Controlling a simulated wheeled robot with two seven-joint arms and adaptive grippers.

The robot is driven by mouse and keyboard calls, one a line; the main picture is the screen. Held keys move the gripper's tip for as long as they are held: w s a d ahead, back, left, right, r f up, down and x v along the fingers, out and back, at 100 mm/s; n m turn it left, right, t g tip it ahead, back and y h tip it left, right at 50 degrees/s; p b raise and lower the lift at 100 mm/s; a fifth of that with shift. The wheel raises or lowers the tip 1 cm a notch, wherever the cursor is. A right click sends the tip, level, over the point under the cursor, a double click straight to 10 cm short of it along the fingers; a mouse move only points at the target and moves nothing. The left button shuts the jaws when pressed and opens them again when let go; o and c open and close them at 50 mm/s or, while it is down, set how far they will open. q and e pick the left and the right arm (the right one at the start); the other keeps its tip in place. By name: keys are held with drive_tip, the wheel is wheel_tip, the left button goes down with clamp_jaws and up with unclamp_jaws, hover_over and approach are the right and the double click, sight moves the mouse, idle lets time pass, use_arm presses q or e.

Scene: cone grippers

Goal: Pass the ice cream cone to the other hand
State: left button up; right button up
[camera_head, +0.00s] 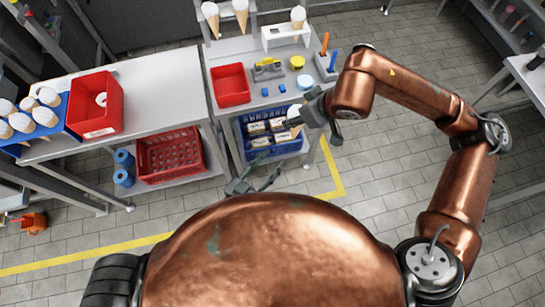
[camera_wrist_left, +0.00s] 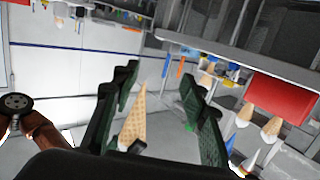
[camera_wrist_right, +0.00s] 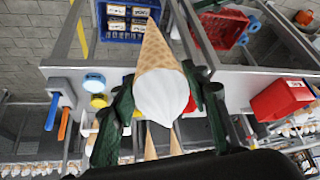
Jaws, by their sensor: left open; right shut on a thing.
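The ice cream cone (camera_wrist_right: 160,82), a tan waffle cone with white ice cream, is held in my right gripper (camera_wrist_right: 165,105), whose green fingers close on its sides. In the head view the cone (camera_head: 294,114) is small and partly hidden by my right gripper (camera_head: 308,121). My left gripper (camera_head: 270,164) is open and empty, below and left of the cone and apart from it. In the left wrist view a waffle cone (camera_wrist_left: 134,118) shows between the spread fingers of my left gripper (camera_wrist_left: 160,90), point upward.
The workbench (camera_head: 165,85) carries a red bin (camera_head: 95,104) and a blue tray of cones (camera_head: 68,104). A counter at the back holds a red tray (camera_head: 230,84) and a cone stand (camera_head: 286,36). A blue crate (camera_head: 270,133) stands on the shelf below.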

use_arm(q)
drive_tip(key=h, duration=0.1)
approach(294, 135)
drive_tip(key=f, duration=0.1)
drive_tip(key=shift+t, duration=0.4)
drive_tip(key=x, duration=1.1)
drive_tip(key=shift+w+d, duration=0.15)
drive_tip(key=shift+d, duration=0.25)
drive_tip(key=shift+c, duration=0.5)
drive_tip(key=c, duration=0.8)
drive_tip(key=shift+c, duration=0.4)
use_arm(e)
drive_tip(key=o, duration=0.9)
drive_tip(key=shift+o, duration=0.2)
drive_tip(key=shift+r, duration=0.1)
